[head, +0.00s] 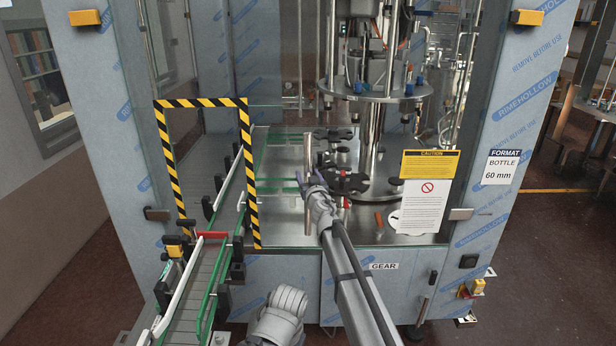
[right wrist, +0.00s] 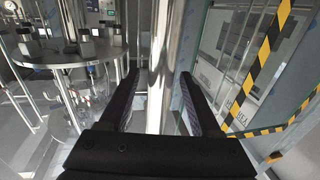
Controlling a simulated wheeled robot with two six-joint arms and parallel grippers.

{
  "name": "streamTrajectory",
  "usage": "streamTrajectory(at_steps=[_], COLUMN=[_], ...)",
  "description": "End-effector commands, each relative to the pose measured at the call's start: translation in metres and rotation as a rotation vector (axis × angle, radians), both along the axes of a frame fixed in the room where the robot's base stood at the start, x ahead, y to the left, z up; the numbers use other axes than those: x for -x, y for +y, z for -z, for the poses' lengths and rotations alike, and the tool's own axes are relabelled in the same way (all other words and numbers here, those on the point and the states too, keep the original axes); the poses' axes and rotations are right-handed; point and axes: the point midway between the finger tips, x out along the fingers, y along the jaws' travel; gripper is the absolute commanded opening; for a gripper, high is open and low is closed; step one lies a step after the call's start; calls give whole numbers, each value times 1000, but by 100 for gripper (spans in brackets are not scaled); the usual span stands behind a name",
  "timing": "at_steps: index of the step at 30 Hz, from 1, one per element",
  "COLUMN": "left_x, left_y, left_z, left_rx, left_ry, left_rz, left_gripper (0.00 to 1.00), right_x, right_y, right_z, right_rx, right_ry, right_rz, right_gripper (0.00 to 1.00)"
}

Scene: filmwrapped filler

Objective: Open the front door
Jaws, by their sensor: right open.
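The front door (head: 275,222) is a clear panel across the front of the machine, and its closed or open state is hard to judge through the glass. Its handle (head: 308,150) is an upright round metal bar near the middle. My right gripper (head: 310,178) is at the handle's middle height, with its fingers spread. In the right wrist view the handle (right wrist: 160,60) stands upright between the two open black fingers of the right gripper (right wrist: 162,76), with gaps beside it. Part of my left arm shows at the bottom of the head view; its gripper is not seen.
A conveyor (head: 188,290) runs in at the left through a yellow-black striped frame (head: 200,103). Caution sheets (head: 424,165) hang at the right of the front. A round metal turret plate (head: 375,92) and dark star wheels (head: 342,182) stand inside.

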Motion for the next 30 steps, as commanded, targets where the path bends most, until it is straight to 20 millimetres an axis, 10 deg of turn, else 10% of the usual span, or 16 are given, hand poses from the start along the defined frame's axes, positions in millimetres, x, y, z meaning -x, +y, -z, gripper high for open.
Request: streamTrajectory(at_steps=[18, 30], left_x=[0, 0], left_y=[0, 0], left_z=[0, 0], left_rx=[0, 0], left_ry=[0, 0], left_rz=[0, 0], left_gripper=[50, 50], right_x=[0, 0], right_y=[0, 0], right_z=[0, 0], right_rx=[0, 0], right_ry=[0, 0], right_rz=[0, 0], right_gripper=[1, 0])
